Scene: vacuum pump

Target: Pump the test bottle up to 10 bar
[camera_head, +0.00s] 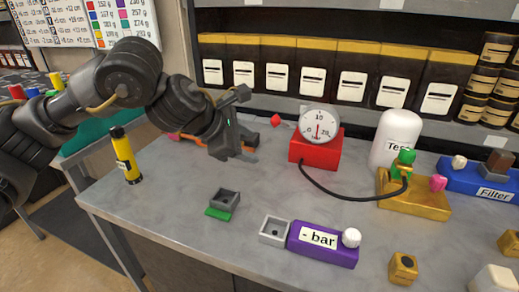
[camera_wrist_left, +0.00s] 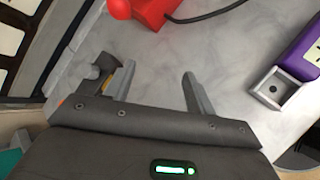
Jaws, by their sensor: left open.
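The white test bottle (camera_head: 395,140), lettered "Test", stands upright on a yellow base (camera_head: 425,200) with a green fitting (camera_head: 403,163). A black hose joins this fitting to the red gauge box (camera_head: 315,150). Its round dial (camera_head: 318,122) shows 0, 10 and 20; I cannot read the red needle surely. A red knob (camera_head: 276,121) is at the box's left; it also shows in the left wrist view (camera_wrist_left: 120,8). A purple "- bar" block (camera_head: 322,244) has a white knob. My left gripper (camera_head: 248,150) is open and empty, left of the gauge box. My right gripper is not seen.
A dark tool-like object (camera_head: 252,137) lies behind my left gripper. A blue Filter block (camera_head: 480,178) is at right. Shelved boxes line the back.

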